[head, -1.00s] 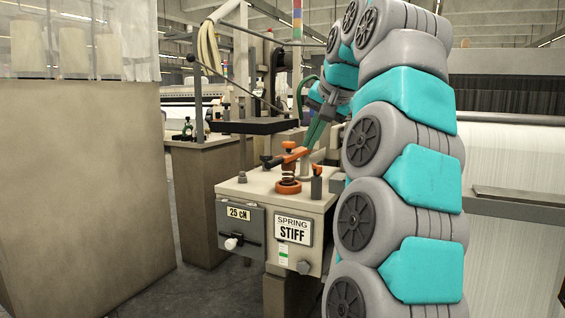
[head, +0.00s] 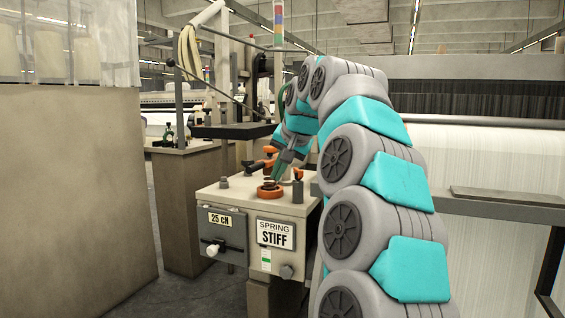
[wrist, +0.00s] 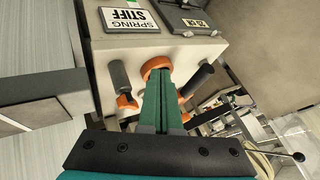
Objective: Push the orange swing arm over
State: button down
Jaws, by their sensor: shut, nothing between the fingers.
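The orange swing arm (head: 262,163) stands above the top of the cream box (head: 235,199), behind the orange ring (head: 270,191). A black knob (head: 247,163) is at its left end. My gripper (head: 281,176) points down with its green fingers over the box top, just right of the arm and ring. In the wrist view my shut, empty fingers (wrist: 158,104) reach toward the orange ring (wrist: 157,67). Orange parts show on both sides of them and the fingers hide what lies between. I cannot tell whether they touch the arm.
A dark post (head: 298,187) stands at the box's right and a short dark knob (head: 223,183) at its left. The box front carries a "SPRING STIFF" sign (head: 275,234). A large brown cabinet (head: 70,190) stands left.

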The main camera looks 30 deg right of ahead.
aim_at(263, 166)
jog(key=shift+w+a+r+p, duration=0.15)
jog(key=shift+w+a+r, duration=0.05)
jog(key=shift+w+a, duration=0.55)
jog(key=shift+w+a+r+p, duration=0.2)
jog(key=shift+w+a, duration=0.3)
jog(key=shift+w, duration=0.35)
